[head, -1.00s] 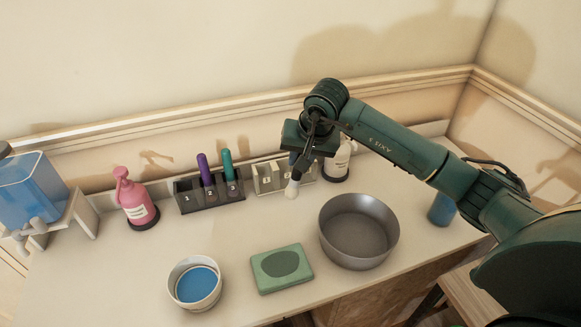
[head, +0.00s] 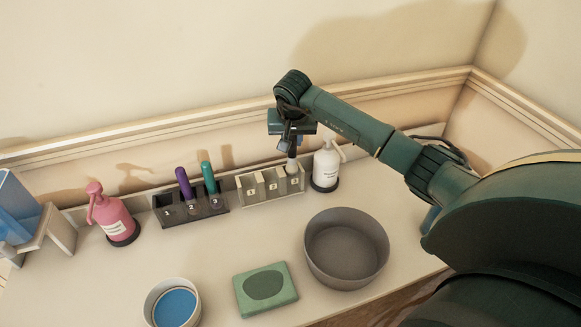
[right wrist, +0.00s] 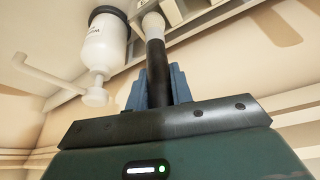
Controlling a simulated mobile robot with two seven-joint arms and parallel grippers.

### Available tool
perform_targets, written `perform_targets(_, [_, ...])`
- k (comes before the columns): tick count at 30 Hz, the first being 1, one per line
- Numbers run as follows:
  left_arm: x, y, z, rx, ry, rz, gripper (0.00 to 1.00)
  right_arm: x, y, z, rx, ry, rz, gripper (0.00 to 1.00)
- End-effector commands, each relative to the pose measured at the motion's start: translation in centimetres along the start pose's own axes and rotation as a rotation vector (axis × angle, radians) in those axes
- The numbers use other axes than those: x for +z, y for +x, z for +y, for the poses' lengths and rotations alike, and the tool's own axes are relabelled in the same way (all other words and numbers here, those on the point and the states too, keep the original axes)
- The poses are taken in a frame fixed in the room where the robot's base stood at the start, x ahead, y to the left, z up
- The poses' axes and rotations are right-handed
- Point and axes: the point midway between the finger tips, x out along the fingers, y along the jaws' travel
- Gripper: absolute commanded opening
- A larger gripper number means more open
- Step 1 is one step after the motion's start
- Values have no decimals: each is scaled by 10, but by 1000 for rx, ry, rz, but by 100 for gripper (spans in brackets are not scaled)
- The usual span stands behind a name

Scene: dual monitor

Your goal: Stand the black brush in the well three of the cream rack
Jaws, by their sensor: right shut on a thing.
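My right gripper (head: 290,149) is shut on the black brush (head: 292,158) and holds it about upright, white tip down. The cream rack (head: 262,197) stands at the back of the counter, its wells numbered. The brush's tip is at the rack's right end, over or at the mouth of well three (head: 295,183). In the right wrist view the black handle (right wrist: 156,75) runs from between the fingers (right wrist: 160,88) to the white tip by the rack (right wrist: 182,8). I cannot tell whether the tip has entered the well. My left gripper is not in view.
A white pump bottle (head: 327,168) stands close to the right of the rack. A dark rack (head: 195,213) holding purple and teal brushes is to the left. A grey basin (head: 346,270), green pad (head: 265,312) and blue-filled bowl (head: 151,303) are in front.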

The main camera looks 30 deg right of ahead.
Motion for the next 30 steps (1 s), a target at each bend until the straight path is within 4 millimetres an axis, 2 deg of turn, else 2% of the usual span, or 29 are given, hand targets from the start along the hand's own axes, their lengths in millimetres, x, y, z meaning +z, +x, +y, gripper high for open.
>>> perform_targets(1, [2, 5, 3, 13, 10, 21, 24, 8, 16, -1, -2, 0, -2, 2])
perform_targets(6, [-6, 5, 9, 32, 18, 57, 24, 12, 28, -1, -2, 0, 0, 2])
perform_targets(12, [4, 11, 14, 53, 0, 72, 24, 23, 55, -1, -2, -1, -1, 2])
perform_targets(24, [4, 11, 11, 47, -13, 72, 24, 24, 58, 0, 0, -1, 1, 2])
perform_targets(25, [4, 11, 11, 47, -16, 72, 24, 24, 58, 0, -1, -1, 1, 23])
perform_targets(30, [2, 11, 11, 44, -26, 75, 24, 24, 57, 0, -1, -1, 0, 37])
